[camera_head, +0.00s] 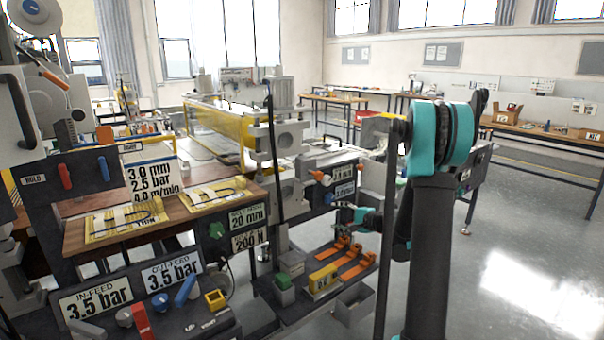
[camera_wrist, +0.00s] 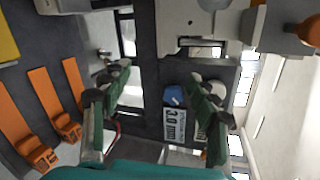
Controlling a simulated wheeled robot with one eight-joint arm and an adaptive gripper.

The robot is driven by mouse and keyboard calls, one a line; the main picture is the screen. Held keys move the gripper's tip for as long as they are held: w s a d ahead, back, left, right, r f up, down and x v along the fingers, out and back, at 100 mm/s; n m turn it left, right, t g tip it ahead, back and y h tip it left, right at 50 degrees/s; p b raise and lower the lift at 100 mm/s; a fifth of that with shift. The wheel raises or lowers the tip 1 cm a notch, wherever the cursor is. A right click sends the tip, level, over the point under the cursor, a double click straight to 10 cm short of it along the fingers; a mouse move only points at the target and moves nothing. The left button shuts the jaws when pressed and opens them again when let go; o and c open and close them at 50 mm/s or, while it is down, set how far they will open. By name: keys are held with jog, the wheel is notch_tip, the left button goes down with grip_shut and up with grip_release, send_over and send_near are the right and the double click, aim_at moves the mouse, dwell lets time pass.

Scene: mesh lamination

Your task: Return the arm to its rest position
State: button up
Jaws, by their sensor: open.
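My gripper (camera_head: 347,213) shows in the head view in front of the laminating machine, above and beside a dark shelf. It looks small there and is partly hidden by my teal and dark arm. In the wrist view my gripper (camera_wrist: 160,125) has its two green-grey fingers spread apart with nothing between them. Behind the gap lie a blue knob (camera_wrist: 173,96) and a white label (camera_wrist: 174,126) on a dark panel.
The dark shelf (camera_head: 290,312) holds orange clamps (camera_head: 357,268), a yellow block (camera_head: 322,278) and a green-topped block (camera_head: 284,283). A grey bin (camera_head: 355,303) is at its right end. The laminating machine (camera_head: 225,130) fills the left and middle. Open floor (camera_head: 530,270) lies at right.

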jog(key=s+a+n+g+h, duration=0.2)
jog(key=s+a+n+g, duration=0.15)
jog(key=s, duration=0.55)
jog(key=s+d+f+n+g+h, duration=0.1)
jog(key=s+d+f+n+h, duration=0.1)
jog(key=s, duration=0.8)
jog(key=s+d+f+n+g+h, duration=0.1)
jog(key=s+d+f+n+h, duration=0.1)
jog(key=s, duration=0.7)
jog(key=s+d+f+n+g+h, duration=0.1)
jog(key=s+d+f+n+h, duration=0.2)
jog(key=s, duration=0.7)
jog(key=shift+s+n+h, duration=0.3)
jog(key=shift+n+h, duration=0.2)
jog(key=shift+n, duration=0.75)
jog(key=shift+f, duration=0.1)
jog(key=shift+c, duration=0.5)
